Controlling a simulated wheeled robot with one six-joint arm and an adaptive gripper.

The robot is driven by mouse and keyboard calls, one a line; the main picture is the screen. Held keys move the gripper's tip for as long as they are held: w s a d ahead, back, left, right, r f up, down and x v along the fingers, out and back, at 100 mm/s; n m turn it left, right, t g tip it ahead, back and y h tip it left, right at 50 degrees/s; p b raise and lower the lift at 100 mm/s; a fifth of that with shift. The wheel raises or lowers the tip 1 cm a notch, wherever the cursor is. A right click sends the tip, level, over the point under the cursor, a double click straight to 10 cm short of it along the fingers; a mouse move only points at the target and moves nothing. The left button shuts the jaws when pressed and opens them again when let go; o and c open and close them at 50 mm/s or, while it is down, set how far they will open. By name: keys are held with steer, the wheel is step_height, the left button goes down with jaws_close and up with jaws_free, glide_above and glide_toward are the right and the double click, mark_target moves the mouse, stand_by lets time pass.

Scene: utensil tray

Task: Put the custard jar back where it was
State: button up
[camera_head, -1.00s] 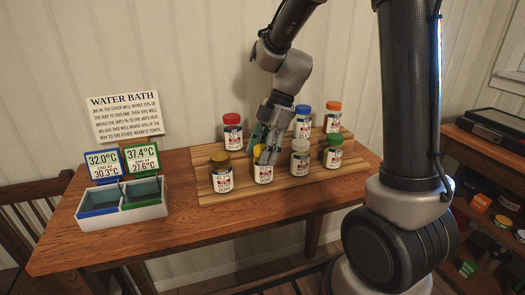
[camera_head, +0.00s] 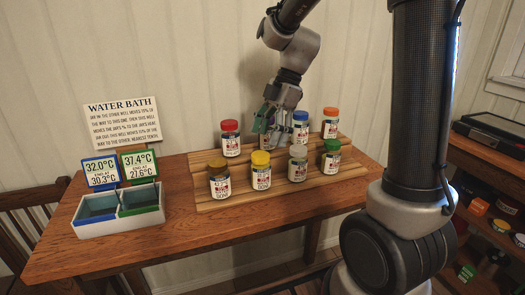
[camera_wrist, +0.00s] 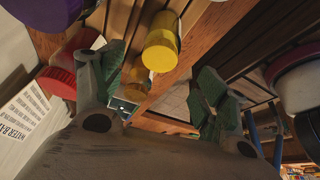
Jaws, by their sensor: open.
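Several lidded jars with white labels stand in two rows on a wooden stepped rack. I cannot read which label says custard. The front row has a gold-brown-lidded jar (camera_head: 219,183), a yellow-lidded jar (camera_head: 261,176), a grey-lidded jar (camera_head: 298,168) and a green-lidded jar (camera_head: 331,160). Behind are red-lidded (camera_head: 230,142), blue-lidded (camera_head: 300,132) and orange-lidded (camera_head: 330,126) jars. Another jar is mostly hidden behind my gripper (camera_head: 270,128). My gripper is open and empty, above and behind the yellow-lidded jar. The wrist view shows the yellow-lidded jar (camera_wrist: 160,45) beyond the spread fingers.
A white two-well water bath (camera_head: 118,221), with blue and green displays reading 32.0°C and 37.4°C, stands at the left. Both wells show no jar. A sign (camera_head: 122,123) is behind it. Bare table (camera_head: 330,205) lies in front of the rack (camera_head: 232,205).

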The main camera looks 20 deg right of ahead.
steer(key=s+d+r+m+t+h, duration=0.2)
steer(key=s+d+r+m, duration=0.5)
steer(key=s+m, duration=0.2)
steer(key=s+d+f+m+t+h, duration=0.1)
steer(key=s+d+m, duration=0.4)
steer(key=s+m, duration=0.5)
steer(key=shift+s+f+m+t+h, duration=0.25)
steer(key=shift+m+t+h, duration=0.4)
steer(key=shift+t, duration=0.45)
steer(key=shift+d, duration=0.1)
stand_by(1.6)
